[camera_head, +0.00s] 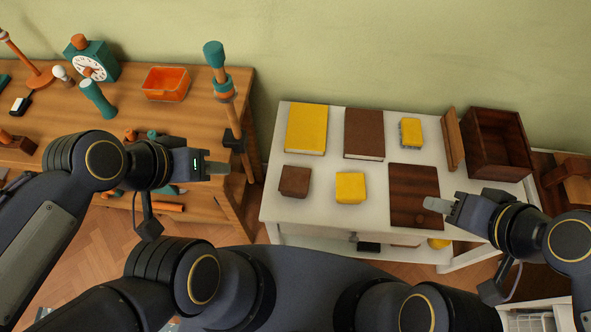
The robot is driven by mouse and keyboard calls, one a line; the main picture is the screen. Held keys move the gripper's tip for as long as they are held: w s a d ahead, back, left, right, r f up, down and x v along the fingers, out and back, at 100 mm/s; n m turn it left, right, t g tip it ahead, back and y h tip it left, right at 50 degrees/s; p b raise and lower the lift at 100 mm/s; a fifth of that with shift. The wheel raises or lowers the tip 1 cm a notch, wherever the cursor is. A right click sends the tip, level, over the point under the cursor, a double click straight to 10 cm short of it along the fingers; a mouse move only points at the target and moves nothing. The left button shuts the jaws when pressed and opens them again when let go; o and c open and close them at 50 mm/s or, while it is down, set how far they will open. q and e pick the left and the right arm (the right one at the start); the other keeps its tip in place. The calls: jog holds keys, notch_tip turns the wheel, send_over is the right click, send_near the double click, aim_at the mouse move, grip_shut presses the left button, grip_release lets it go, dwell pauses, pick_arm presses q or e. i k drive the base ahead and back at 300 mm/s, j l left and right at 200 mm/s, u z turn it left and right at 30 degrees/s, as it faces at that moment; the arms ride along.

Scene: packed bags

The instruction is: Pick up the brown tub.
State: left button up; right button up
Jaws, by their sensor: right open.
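A small brown tub-like block (295,181) sits at the left front of the white table, left of a small yellow block (350,188). It stands upright and nothing touches it. My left gripper (217,168) is to the left of it, apart from it, near the wooden bench's right end; its finger gap is not clear in this view. My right gripper (437,205) is open, at the right edge of a flat dark brown panel (414,190), well to the right of the brown block. It holds nothing that I can see.
On the white table (375,221) are a yellow book (306,128), a brown book (364,133), a small yellow item (411,132) and an open dark wooden box (490,145). The wooden bench at left carries an orange bin (166,84), a clock (92,65) and tools.

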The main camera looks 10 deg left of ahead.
aim_at(294, 182)
jog(key=u, duration=2.05)
jog(key=k+l+u, duration=0.6)
jog(key=k+u, duration=0.35)
jog(key=k, duration=0.05)
